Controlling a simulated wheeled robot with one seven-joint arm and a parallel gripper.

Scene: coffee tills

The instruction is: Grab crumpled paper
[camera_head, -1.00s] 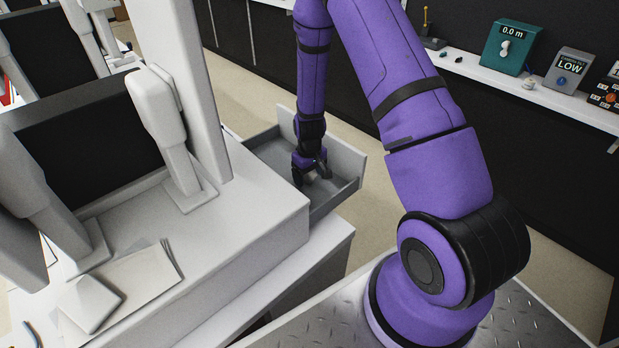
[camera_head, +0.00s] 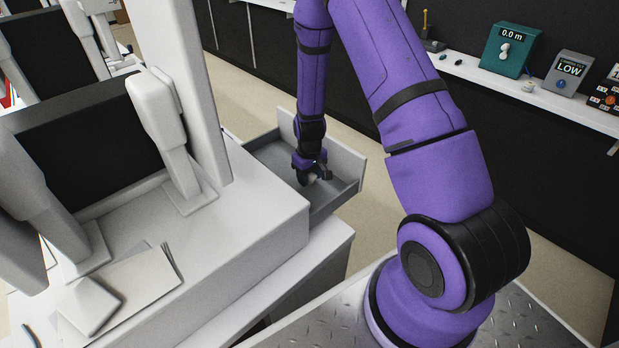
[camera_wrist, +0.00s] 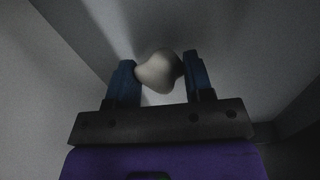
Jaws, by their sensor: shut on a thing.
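The crumpled paper (camera_wrist: 158,72) shows in the wrist view as a pale, lumpy ball between the two blue fingers of my gripper (camera_wrist: 160,80). My gripper is shut on it. In the head view my gripper (camera_head: 312,176) points down inside the open grey drawer (camera_head: 345,192), with a small light patch of the paper (camera_head: 313,177) at the fingers. Whether the paper still touches the drawer floor cannot be told.
The drawer walls stand close around my gripper. A white counter (camera_head: 240,215) with a dark screen (camera_head: 85,140) and papers (camera_head: 140,280) is to the left. A shelf (camera_head: 560,100) with a teal device (camera_head: 511,48) stands at the back right.

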